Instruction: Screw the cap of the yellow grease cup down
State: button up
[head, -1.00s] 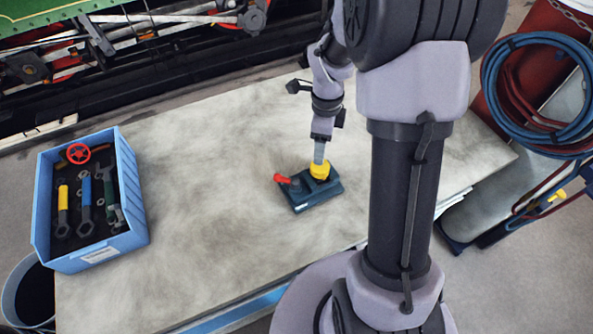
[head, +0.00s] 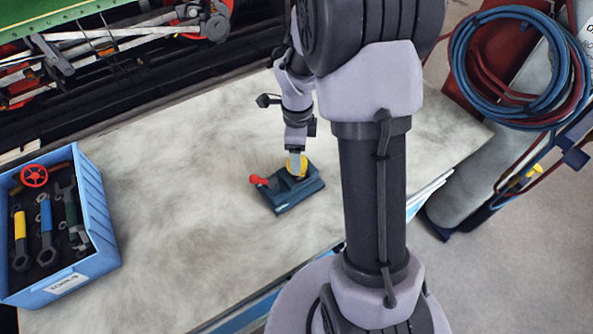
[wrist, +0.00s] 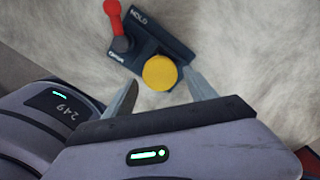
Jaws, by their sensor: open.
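The yellow grease cup cap (head: 298,164) sits at the back edge of a dark teal block (head: 288,193) on the bench. In the wrist view the cap (wrist: 160,73) shows as a round yellow disc at the corner of the block (wrist: 150,45). A red-knobbed lever (head: 259,180) stands at the block's left end. My gripper (wrist: 163,92) is open, with one finger to the left of the cap and the other to its right. The right finger looks very close to the cap; I cannot tell if it touches. The cup's body under the cap is hidden.
A blue crate (head: 97,215) with wrenches and a red handwheel (head: 34,176) stands on the bench's left end. The bench top (head: 190,180) around the block is clear. Blue and red hoses (head: 470,60) hang at the right.

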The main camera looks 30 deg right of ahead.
aim_at(298, 177)
notch_tip(298, 177, down, 3)
jog(key=shift+r+b, duration=0.15)
jog(key=shift+b, duration=0.6)
jog(key=shift+r, duration=0.1)
jog(key=shift+c, duration=0.4)
jog(key=shift+b, duration=0.3)
jog(key=c, duration=1.2)
jog(key=m+b, duration=0.2)
jog(key=shift+f+m, duration=0.25)
jog(key=shift+m, duration=0.05)
jog(key=o, duration=1.7)
jog(key=shift+r+p, duration=0.25)
jog(key=shift+p, duration=0.1)
jog(key=shift+r, duration=0.1)
